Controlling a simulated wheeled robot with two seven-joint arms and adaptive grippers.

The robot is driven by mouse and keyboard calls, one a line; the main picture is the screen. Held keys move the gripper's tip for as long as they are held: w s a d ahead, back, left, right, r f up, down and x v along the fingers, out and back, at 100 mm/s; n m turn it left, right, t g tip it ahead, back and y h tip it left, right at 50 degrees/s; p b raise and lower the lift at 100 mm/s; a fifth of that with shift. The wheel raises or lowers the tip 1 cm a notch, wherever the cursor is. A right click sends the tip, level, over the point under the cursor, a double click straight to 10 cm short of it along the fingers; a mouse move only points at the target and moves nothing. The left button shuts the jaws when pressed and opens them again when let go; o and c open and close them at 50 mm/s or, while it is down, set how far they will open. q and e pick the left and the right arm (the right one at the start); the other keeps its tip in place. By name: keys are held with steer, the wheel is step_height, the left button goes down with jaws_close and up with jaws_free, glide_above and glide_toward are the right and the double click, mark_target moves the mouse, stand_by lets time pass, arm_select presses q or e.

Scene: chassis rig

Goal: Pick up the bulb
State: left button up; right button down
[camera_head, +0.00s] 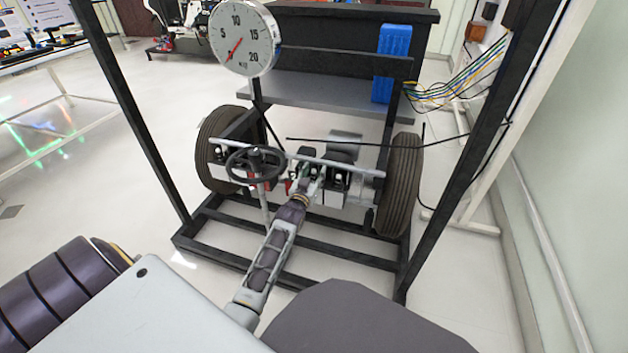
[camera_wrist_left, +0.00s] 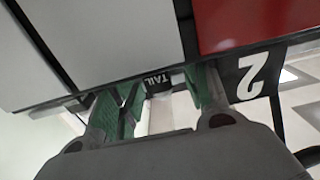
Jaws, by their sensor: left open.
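My left arm reaches forward to the chassis rig (camera_head: 283,222) in the head view. My left gripper (camera_head: 308,168) is at the middle of the rig's crossbar, small and partly hidden by its wrist. In the left wrist view the left gripper (camera_wrist_left: 157,92) is open, with green pads on both fingers. I cannot clearly make out a bulb; the pale patch between the fingers may be floor. A white panel (camera_wrist_left: 95,45) and a red panel (camera_wrist_left: 245,22) lie close above the fingers. My right gripper is not in view.
A steering wheel (camera_head: 256,164) stands left of the gripper. Tyres (camera_head: 403,185) flank the rig, and dark frame posts (camera_head: 135,115) stand at both sides. A dial gauge (camera_head: 242,38) hangs above. A blue block (camera_head: 391,62) and loose wires (camera_head: 450,82) are at the right.

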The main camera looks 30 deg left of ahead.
arm_select(q)
steer(key=shift+c, duration=0.4)
steer(key=c, duration=0.9)
